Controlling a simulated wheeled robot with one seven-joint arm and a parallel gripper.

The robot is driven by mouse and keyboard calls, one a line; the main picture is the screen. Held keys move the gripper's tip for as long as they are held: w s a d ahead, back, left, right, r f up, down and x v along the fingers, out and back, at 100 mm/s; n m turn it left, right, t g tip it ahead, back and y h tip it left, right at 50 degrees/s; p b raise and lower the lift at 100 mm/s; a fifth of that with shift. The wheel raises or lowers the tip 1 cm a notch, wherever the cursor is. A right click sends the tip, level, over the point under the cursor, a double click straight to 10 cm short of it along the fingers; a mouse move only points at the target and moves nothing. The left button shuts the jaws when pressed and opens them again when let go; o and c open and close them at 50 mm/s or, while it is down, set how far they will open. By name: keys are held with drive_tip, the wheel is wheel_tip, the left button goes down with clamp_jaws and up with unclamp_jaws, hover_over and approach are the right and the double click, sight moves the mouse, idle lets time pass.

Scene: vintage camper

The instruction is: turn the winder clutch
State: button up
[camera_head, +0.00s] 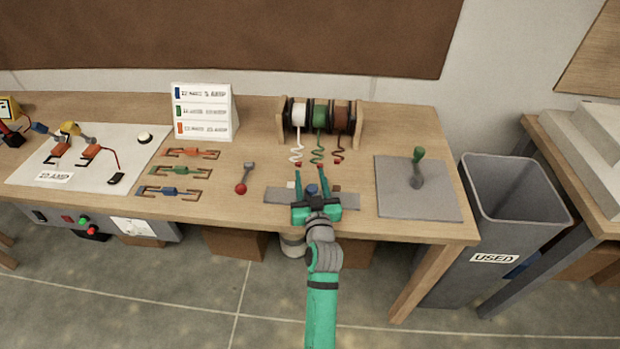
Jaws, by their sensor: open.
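My gripper (309,170) is teal and open, above the front edge of the workbench, its two fingers pointing toward the back. A blue knob-like part (312,189) shows between the fingers near the palm; I cannot tell whether they touch it. A grey metal strip (345,202) lies under the gripper, partly hidden by it. A lever with a red knob (242,187) is left of the gripper. A lever with a green knob (418,155) stands on a grey plate (440,200) to the right. No part is labelled as the winder clutch.
A spool rack (360,125) with white, green and brown wire stands behind the gripper, loose wire ends hanging toward it. A white sign (205,112), several fuse-like parts (190,153) and a white mat (40,160) are left. A grey bin (515,190) stands right of the bench.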

sight(313, 193)
drive_tip(key=s, duration=1)
drive_tip(key=shift+s+d, duration=0.35)
